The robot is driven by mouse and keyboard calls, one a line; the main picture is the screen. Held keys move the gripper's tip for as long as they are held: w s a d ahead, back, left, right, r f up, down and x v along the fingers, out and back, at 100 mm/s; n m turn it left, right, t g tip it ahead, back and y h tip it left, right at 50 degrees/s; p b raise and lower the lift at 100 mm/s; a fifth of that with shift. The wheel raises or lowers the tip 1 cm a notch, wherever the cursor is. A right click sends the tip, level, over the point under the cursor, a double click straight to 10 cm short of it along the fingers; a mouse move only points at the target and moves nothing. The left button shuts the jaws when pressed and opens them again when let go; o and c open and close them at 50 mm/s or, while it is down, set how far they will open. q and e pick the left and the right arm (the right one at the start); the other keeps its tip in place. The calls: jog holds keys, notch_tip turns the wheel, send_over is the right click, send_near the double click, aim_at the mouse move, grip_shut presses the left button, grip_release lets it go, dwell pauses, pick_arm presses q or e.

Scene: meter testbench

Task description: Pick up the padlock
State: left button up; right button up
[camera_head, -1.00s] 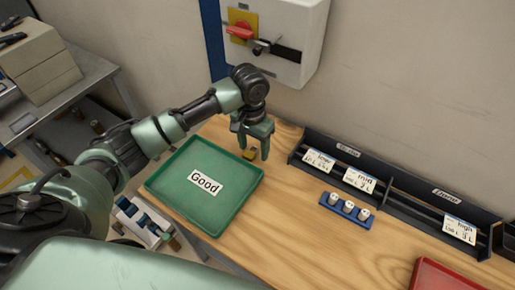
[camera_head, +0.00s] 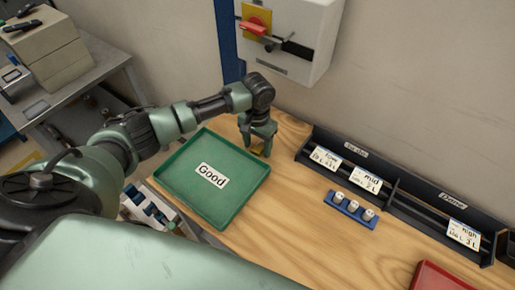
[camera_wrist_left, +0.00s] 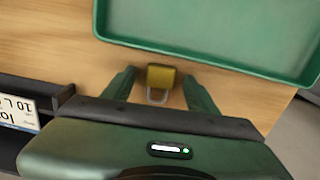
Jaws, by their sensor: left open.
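The padlock (camera_wrist_left: 161,77) has a yellow-brass body and a grey shackle. In the left wrist view it lies on the wooden table between the two fingers of my left gripper (camera_wrist_left: 160,88), with a gap on each side. In the head view the padlock (camera_head: 257,150) is mostly hidden by the gripper. My left gripper (camera_head: 258,147) is open and points down over it, close to the table, beside the green tray's back right corner. My right gripper is not in view.
The green tray (camera_head: 238,208) labelled "Good" lies just left of the gripper. A black label rack (camera_head: 400,195) runs along the wall side. A blue holder (camera_head: 350,210) with white pieces and a red tray (camera_head: 440,277) are to the right. A switch box (camera_head: 300,40) hangs above.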

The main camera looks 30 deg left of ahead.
pick_arm(q)
grip_shut()
jog(key=shift+r, duration=0.1)
notch_tip(320, 180, up, 17)
jog(key=b, duration=0.3)
notch_tip(320, 180, up, 11)
jog(key=p, duration=0.2)
send_over(258, 148)
